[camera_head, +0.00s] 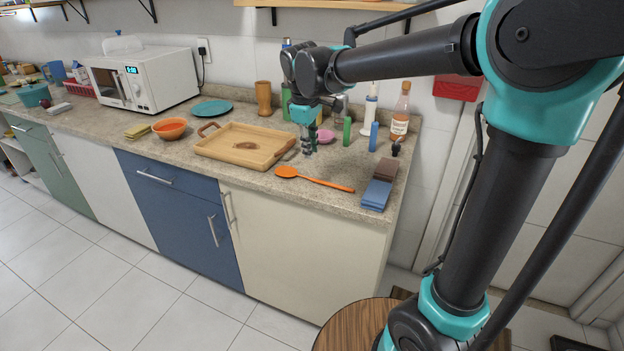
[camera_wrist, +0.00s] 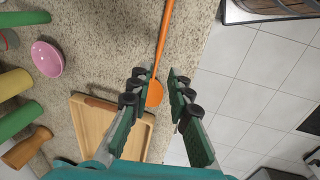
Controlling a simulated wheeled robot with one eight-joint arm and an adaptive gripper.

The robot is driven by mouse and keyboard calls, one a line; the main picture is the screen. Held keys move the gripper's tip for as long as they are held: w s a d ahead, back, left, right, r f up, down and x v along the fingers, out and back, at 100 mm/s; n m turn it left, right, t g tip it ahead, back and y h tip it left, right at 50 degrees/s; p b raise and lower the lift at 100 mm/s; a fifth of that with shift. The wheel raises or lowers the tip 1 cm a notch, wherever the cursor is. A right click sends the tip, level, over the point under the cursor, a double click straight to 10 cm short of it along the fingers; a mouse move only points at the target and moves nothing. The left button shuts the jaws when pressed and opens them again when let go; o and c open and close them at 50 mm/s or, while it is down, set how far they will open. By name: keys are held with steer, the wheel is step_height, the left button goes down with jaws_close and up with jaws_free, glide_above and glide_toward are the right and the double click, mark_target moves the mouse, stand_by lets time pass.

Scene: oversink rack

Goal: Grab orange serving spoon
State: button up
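The orange serving spoon (camera_head: 314,179) lies flat on the speckled counter near its front edge, bowl to the left and handle to the right. In the wrist view the spoon (camera_wrist: 164,42) runs up from between my fingertips, its bowl partly behind the left finger. My gripper (camera_head: 307,148) is above the counter behind the spoon in the head view. In the wrist view my gripper (camera_wrist: 163,82) is open, its two fingers wide apart with nothing held between them.
A wooden tray (camera_head: 212,151) lies left of the spoon. A blue sponge or block (camera_head: 376,194) sits to the right of the handle. A pink bowl (camera_head: 325,137), a blue cylinder (camera_head: 373,137) and a bottle (camera_head: 401,112) stand behind. The counter around the spoon is mostly clear.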

mark_target(314, 179)
steer(key=f, duration=0.3)
steer(key=w+f, duration=0.1)
steer(key=f, duration=0.3)
steer(key=w+f, duration=0.1)
steer(key=f, duration=0.2)
steer(key=shift+d+f, duration=0.3)
steer(key=shift+d, duration=0.05)
steer(key=shift+c, duration=0.5)
jaws_close()
